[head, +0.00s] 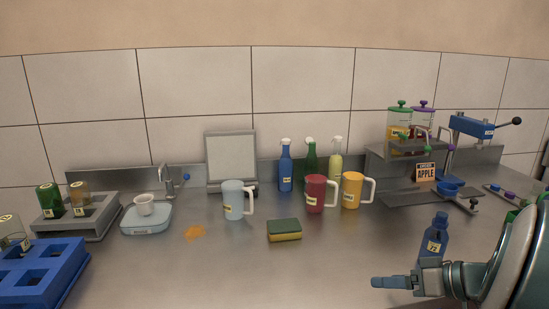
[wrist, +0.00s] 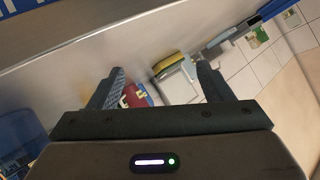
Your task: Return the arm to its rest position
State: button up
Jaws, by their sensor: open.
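My gripper (head: 392,284) is at the lower right of the head view, low over the steel counter's front, at the end of my arm. In the wrist view its two fingers (wrist: 160,82) stand wide apart with nothing gripped between them. A blue bottle (head: 435,240) with a pale label stands just behind the gripper; its lower part is hidden by my arm. I cannot tell whether they touch. Beyond the fingers, the wrist view shows a tilted look across the counter, with a red object (wrist: 135,97) past the left finger.
A red mug (head: 315,194), a yellow mug (head: 351,190), a pale blue mug (head: 234,199) and a sponge (head: 284,230) stand mid-counter. A dispenser stand (head: 405,190) is at the right. A blue rack (head: 45,272) is at the left. An orange spill (head: 194,232) marks the counter. The front middle is clear.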

jog(key=s+a+r+m+g+h+p, duration=0.1)
jog(key=s+a+r+g+h+p, duration=0.1)
jog(key=s+a+r+h+p, duration=0.2)
jog(key=s+a+r+m+g+h+p, duration=0.2)
jog(key=s+a+p, duration=0.4)
jog(key=a, duration=0.4)
jog(key=r+g+h, duration=0.1)
jog(key=h, duration=0.1)
jog(key=shift+s+r+g+h, duration=0.3)
jog(key=shift+r, duration=0.1)
jog(key=shift+a, duration=0.1)
